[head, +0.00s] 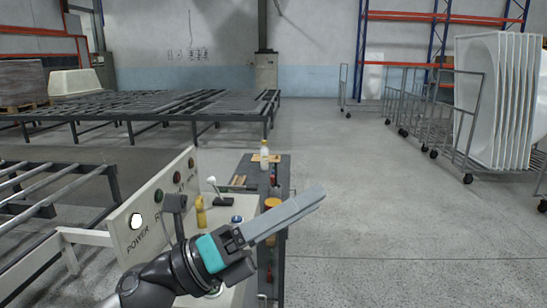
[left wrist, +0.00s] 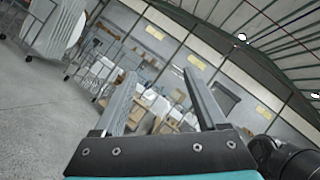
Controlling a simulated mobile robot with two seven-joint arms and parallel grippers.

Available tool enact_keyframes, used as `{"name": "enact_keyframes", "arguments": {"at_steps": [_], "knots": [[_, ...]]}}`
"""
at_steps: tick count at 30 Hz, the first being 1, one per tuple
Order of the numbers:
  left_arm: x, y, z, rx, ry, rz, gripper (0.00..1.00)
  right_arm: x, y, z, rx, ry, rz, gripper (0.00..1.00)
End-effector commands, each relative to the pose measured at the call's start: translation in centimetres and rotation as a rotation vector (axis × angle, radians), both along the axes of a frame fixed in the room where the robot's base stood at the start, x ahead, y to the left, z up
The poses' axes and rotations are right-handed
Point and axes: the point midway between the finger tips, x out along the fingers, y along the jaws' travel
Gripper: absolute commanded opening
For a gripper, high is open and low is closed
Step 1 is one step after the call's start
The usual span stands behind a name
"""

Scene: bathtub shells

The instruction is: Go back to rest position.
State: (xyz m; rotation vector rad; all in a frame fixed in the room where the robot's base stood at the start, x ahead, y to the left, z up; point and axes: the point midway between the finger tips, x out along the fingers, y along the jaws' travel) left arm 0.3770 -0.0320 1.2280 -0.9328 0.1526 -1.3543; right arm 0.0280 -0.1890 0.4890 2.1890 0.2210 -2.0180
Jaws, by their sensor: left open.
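My left gripper (head: 288,216) reaches in from the bottom of the head view, pointing up and right over the workbench. In the left wrist view its two fingers (left wrist: 160,100) stand apart with nothing between them. It is open and empty, and tilted relative to the hall. My right gripper does not show in either view.
A control panel (head: 150,208) marked POWER and a dark workbench (head: 277,166) with a white bottle (head: 264,155) and a yellow bottle (head: 200,212) are close by. Roller conveyors (head: 150,105) lie behind. White shells (head: 497,100) stand on a cart at right. The floor (head: 400,200) between is clear.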

Motion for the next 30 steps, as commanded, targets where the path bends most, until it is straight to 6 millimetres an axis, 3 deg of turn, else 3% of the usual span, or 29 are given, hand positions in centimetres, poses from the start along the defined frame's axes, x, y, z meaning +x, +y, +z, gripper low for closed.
{"name": "enact_keyframes", "arguments": {"at_steps": [4,8,11,15,20,24,30], "knots": [[3.2,3.5,-0.1,-0.289,0.309,0.143,0.74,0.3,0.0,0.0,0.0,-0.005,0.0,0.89],[5.8,7.5,-2.6,-0.517,0.591,0.278,0.74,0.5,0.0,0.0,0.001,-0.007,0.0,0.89],[7.1,10.6,-6.2,-0.679,0.814,0.39,0.74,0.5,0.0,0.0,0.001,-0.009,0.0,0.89],[7.1,14.6,-12.9,-0.886,1.134,0.56,0.74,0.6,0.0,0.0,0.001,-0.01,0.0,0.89],[3.9,17.9,-21.9,-1.09,1.5,0.776,0.74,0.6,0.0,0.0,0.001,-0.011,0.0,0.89],[-1.4,19.4,-29.0,-1.228,1.805,0.978,0.74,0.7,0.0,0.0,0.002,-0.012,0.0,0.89],[-9.7,19.7,-35.2,-1.338,2.131,1.23,0.74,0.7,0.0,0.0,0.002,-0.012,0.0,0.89]]}}
